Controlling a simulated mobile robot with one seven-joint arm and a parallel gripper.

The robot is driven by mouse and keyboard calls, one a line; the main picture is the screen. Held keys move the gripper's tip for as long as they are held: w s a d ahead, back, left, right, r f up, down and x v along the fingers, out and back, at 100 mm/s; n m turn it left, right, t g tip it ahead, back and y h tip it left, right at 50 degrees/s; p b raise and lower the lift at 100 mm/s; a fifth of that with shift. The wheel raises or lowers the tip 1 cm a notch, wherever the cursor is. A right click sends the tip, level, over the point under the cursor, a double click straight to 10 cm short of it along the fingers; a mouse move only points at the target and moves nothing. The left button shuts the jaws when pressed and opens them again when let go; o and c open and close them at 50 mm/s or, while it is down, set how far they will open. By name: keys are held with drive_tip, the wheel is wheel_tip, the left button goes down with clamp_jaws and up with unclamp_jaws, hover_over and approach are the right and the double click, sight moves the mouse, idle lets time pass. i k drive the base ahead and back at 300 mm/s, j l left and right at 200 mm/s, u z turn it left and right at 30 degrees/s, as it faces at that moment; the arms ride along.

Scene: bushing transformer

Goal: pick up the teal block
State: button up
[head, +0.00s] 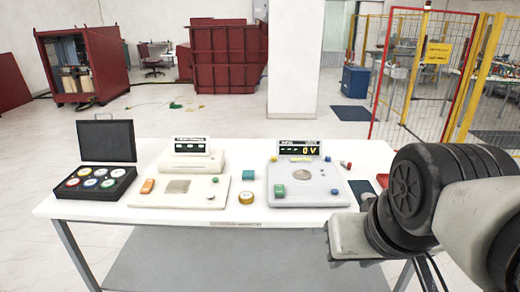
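A small teal block (248,175) sits on the white table (100,208), between the cream device on the left and the grey device on the right. It is near the back part of the gap and nothing covers it. Links of my arm fill the lower right of the head view, over the table's right end. The fingers of my gripper do not show, so whether it is open or holding anything cannot be seen.
A grey device (315,192) with a display carries a green block (279,190) and other small pieces. A cream device (205,190) carries an orange block (147,186). An open black case (108,140) stands left.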

sight(248, 176)
drive_tip(key=i+j+z, duration=0.4)
drive_tip(key=i+j, duration=1)
drive_tip(key=j, duration=0.1)
